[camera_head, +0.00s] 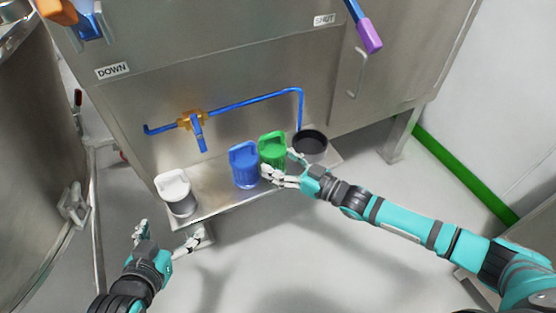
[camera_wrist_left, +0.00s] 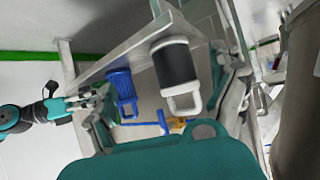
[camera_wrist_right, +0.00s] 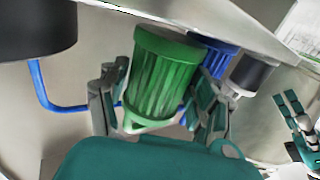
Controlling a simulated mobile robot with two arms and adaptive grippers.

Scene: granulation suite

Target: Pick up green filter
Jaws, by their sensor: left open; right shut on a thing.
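The green filter (camera_head: 272,146) stands on the steel shelf at the front of the machine, between the blue filter (camera_head: 244,165) and a dark round cup. My right gripper (camera_head: 284,168) is at the green filter and shut on it. In the right wrist view the green filter (camera_wrist_right: 162,75) sits between the two fingers, ribbed and wider at its rim. My left gripper (camera_head: 168,240) is open and empty, in front of and below the shelf's left end. In the left wrist view the white-and-dark filter (camera_wrist_left: 176,66) appears between its fingers, but apart from them.
A white-topped filter (camera_head: 176,192) stands at the left of the shelf (camera_head: 213,208). The dark cup (camera_head: 310,144) stands right of the green filter. A blue pipe (camera_head: 255,99) with a brass valve (camera_head: 192,119) runs behind. The floor in front is clear.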

